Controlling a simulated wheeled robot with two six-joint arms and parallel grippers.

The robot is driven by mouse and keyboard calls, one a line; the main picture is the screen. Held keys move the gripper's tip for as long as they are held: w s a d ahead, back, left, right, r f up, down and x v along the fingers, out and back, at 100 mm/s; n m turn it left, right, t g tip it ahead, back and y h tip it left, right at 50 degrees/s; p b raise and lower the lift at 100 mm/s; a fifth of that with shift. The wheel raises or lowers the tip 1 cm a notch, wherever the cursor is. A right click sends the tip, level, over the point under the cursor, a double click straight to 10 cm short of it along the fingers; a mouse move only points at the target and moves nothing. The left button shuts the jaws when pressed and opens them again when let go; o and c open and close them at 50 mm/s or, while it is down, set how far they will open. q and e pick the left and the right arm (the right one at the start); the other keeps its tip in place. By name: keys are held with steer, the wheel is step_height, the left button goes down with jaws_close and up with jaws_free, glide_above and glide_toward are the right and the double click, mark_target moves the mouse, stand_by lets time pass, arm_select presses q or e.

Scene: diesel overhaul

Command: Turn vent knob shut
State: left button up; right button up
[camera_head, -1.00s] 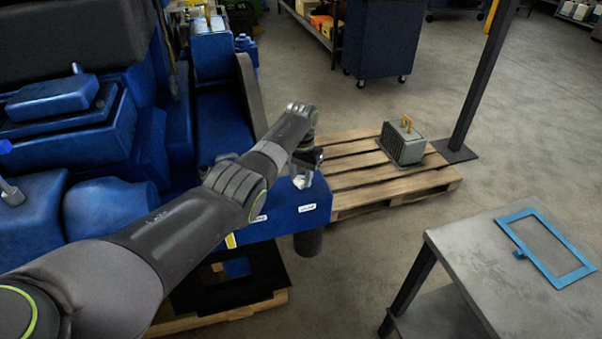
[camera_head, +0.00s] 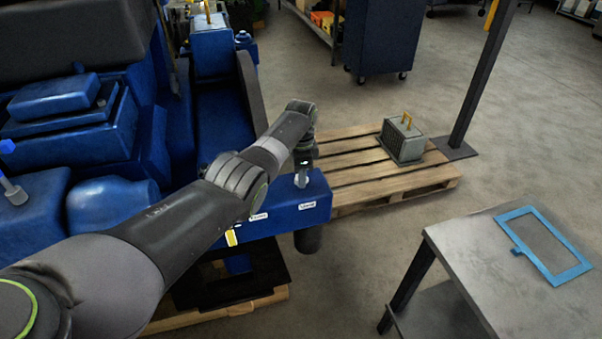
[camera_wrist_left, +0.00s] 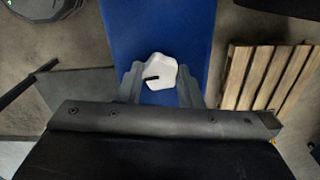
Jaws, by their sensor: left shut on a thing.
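The vent knob (camera_wrist_left: 160,72) is a white, rounded knob with a dark pointer mark on the blue housing (camera_head: 284,212). In the left wrist view it sits between the two grey fingers of my left gripper (camera_wrist_left: 160,84), which is shut on it. The dark mark points left in that view. In the head view my left gripper (camera_head: 301,179) points down at the top of the blue housing's right end, and its fingers largely hide the knob. My right gripper is in neither view.
Two small white labels (camera_head: 307,205) are on the housing's front face. A wooden pallet (camera_head: 350,182) behind holds a grey box with a yellow handle (camera_head: 403,138). A grey table (camera_head: 468,262) with a blue frame (camera_head: 577,271) stands at right. Open floor lies between.

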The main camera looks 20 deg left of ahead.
arm_select(q)
steer(key=shift+w+r+m, duration=0.15)
steer(key=shift+m, duration=0.65)
steer(key=o, duration=1)
steer(key=shift+r, duration=0.25)
step_height(320, 180, up, 17)
steer(key=shift+f+b, duration=0.1)
steer(key=shift+b, duration=1.05)
